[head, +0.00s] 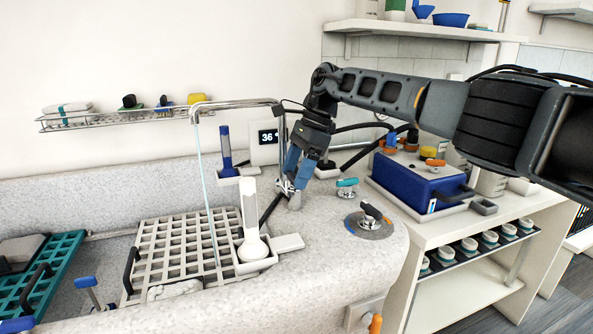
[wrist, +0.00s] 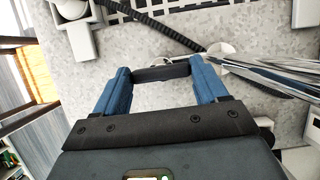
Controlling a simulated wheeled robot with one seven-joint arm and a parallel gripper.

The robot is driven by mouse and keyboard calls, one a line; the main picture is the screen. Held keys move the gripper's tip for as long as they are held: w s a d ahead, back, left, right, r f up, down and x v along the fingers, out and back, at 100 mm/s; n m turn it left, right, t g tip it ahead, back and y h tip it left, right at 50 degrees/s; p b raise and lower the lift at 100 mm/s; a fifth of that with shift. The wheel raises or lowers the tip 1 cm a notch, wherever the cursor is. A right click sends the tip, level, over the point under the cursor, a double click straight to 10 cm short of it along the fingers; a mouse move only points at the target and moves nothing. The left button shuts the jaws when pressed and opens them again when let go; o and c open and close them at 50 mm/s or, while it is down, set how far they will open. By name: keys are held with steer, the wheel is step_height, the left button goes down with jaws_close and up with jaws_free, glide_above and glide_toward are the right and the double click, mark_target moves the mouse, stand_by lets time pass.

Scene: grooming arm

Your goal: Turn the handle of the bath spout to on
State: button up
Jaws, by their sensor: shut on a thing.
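The bath spout (head: 240,103) is a bent chrome pipe on the bath's rim, and a thin pale-blue streak like water hangs from its left end. Its shiny metal also shows at the right in the wrist view (wrist: 265,70). My gripper (head: 297,178) points down at the spout's base. Its blue fingers are shut on a dark bar-like handle (wrist: 162,73), which spans between the fingertips in the wrist view. In the head view the fingers mostly hide this handle, so its exact angle cannot be told.
A dark-handled dial (head: 370,212) and a teal-handled knob (head: 347,183) stand on the rim to the right. A white brush-like tool (head: 250,222) stands in a holder by the grey grate (head: 165,245). A blue box (head: 415,185) is behind right. A black hose (wrist: 165,30) runs near the fingers.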

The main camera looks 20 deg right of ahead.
steer(key=shift+r, duration=0.1)
steer(key=o, duration=1.1)
steer(key=shift+c, duration=0.2)
steer(key=v, duration=0.7)
steer(key=shift+r, duration=0.25)
steer(key=shift+d, duration=0.15)
